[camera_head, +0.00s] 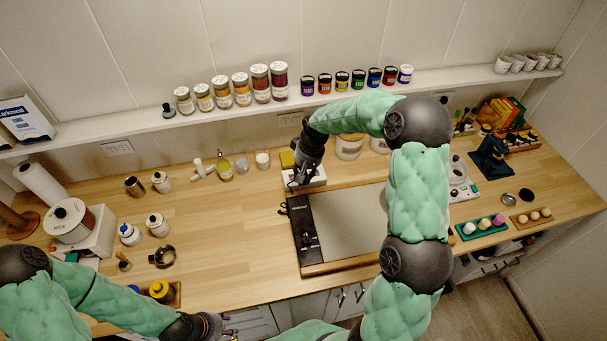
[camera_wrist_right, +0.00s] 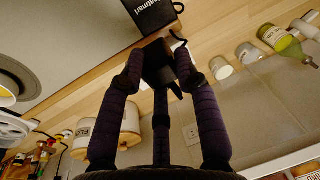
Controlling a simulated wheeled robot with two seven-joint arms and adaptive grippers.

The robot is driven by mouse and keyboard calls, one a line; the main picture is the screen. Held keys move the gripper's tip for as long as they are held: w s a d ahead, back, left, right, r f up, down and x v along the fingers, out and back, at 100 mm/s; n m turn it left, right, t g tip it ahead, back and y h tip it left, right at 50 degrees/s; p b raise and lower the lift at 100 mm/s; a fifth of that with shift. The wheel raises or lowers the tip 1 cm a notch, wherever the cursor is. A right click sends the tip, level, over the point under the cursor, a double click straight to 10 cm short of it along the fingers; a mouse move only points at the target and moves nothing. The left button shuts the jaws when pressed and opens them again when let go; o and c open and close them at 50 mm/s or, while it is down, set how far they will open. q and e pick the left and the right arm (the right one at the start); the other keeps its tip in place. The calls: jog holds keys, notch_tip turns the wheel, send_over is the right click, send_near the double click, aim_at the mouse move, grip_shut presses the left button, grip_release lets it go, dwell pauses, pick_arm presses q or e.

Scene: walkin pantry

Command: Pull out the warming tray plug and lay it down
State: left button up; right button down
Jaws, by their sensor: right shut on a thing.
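The warming tray (camera_head: 346,222) lies on the wooden counter, with a grey top and a black control strip (camera_head: 307,232) on its left. In the right wrist view, its black lettered end (camera_wrist_right: 153,14) shows at the top. My right gripper (camera_head: 302,178) is above the counter behind the tray's left end. In the right wrist view, its purple fingers are shut on a small black plug (camera_wrist_right: 158,62). A dark cord (camera_wrist_right: 179,38) shows beside the plug. My left gripper (camera_head: 222,330) is low at the bottom edge, partly cut off, and its opening is unclear.
A wall outlet (camera_wrist_right: 193,132) shows in the right wrist view. A glass (camera_head: 263,160), a green bottle (camera_head: 225,170) and canisters (camera_head: 349,146) stand along the wall. A spice shelf (camera_head: 223,110) runs above. The counter left of the tray (camera_head: 230,230) is mostly clear.

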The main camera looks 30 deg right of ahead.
jog(key=shift+r+p, duration=0.6)
jog(key=shift+r, duration=0.6)
